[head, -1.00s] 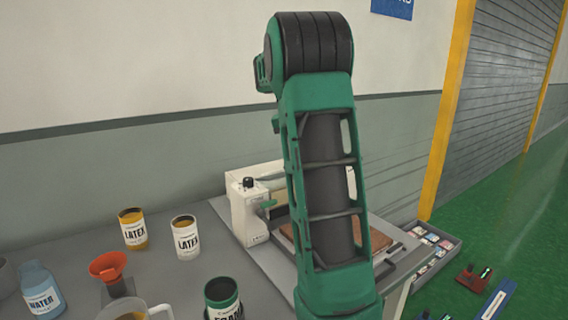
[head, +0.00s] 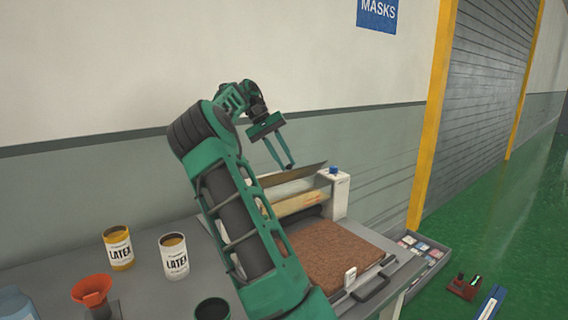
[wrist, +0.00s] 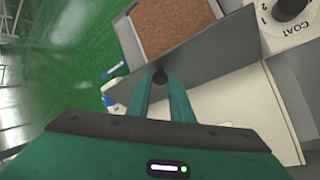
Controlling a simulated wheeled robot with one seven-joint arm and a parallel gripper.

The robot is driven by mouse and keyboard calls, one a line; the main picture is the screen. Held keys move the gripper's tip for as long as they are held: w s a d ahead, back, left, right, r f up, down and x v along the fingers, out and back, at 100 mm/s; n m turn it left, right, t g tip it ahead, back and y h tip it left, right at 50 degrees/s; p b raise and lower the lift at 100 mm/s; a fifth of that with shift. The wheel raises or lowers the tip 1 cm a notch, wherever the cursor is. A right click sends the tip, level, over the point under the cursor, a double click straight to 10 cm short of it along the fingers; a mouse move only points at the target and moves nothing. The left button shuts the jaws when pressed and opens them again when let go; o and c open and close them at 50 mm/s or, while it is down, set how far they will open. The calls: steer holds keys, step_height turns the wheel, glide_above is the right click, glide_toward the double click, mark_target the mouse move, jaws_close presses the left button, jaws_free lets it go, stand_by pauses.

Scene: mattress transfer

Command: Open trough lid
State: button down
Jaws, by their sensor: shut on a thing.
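The trough lid (head: 300,177) is a thin plate above the coating machine, with its near face tilted up. In the wrist view it is a grey plate (wrist: 215,62) crossing the middle. My gripper (head: 288,167) comes down from above at the lid's upper edge. The pale trough (head: 298,203) shows below the lid, partly hidden by my arm.
A brown mat (head: 335,255) lies on the machine bed in front of the trough. A white end housing (head: 336,192) with a blue knob stands at right. Latex cans (head: 174,257) and an orange funnel (head: 92,289) are at left. The wall is close behind.

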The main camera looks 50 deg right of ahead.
steer(key=shift+w+d+f+g, duration=0.1)
steer(key=shift+w+g, duration=0.35)
steer(key=shift+g, duration=0.05)
stand_by(0.3)
steer(key=c, duration=1.6)
jaws_free()
steer(key=shift+w, duration=0.15)
steer(key=shift+o, duration=0.2)
